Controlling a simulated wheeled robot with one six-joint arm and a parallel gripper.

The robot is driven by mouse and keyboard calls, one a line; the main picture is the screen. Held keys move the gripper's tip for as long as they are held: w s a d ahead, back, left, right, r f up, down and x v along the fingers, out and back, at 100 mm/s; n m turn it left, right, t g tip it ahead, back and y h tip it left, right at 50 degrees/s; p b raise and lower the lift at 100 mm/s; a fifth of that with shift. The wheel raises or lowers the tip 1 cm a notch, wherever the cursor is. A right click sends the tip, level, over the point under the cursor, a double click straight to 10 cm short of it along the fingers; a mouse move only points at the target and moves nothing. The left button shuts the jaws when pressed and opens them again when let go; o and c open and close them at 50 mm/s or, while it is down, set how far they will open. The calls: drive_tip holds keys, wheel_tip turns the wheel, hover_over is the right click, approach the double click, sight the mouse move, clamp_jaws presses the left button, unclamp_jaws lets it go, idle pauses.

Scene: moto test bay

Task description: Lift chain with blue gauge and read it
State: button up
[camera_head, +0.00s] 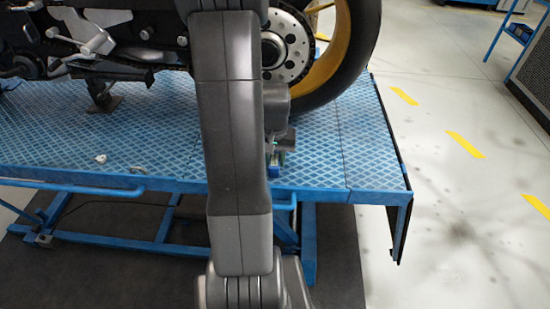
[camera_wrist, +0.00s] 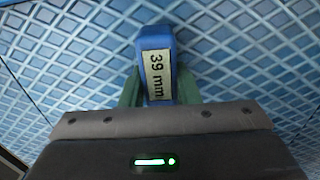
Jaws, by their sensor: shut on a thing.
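The blue gauge (camera_wrist: 152,38) is a small block with a pale label reading "39 mm" in the wrist view. My gripper (camera_wrist: 160,88) has its green fingers on both sides of the gauge and is shut on it. In the head view my gripper (camera_head: 277,157) is low over the blue platform, just below the rear wheel, mostly behind my arm. The gauge is barely visible there. I cannot tell whether the gauge touches the platform. No chain can be made out in either view; my arm covers part of the wheel area.
A motorcycle stands on the blue patterned lift platform (camera_head: 330,150); its wheel (camera_head: 362,45) with a yellow rim is close above my gripper. A small pale object (camera_head: 101,158) lies on the platform at left. The floor (camera_head: 450,220) at right is open, with yellow dashes.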

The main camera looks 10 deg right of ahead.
drive_tip(key=shift+f+b, duration=0.45)
drive_tip(key=shift+f, duration=0.15)
drive_tip(key=o, duration=1.2)
drive_tip(key=shift+c, duration=0.2)
drive_tip(key=shift+r, duration=0.1)
wheel_tip(320, 180, up, 14)
drive_tip(key=p, duration=0.2)
drive_tip(key=shift+f, duration=0.2)
wheel_tip(320, 180, down, 14)
drive_tip(key=shift+r+b, duration=0.1)
drive_tip(key=shift+b, duration=0.9)
drive_tip(key=shift+r, duration=0.25)
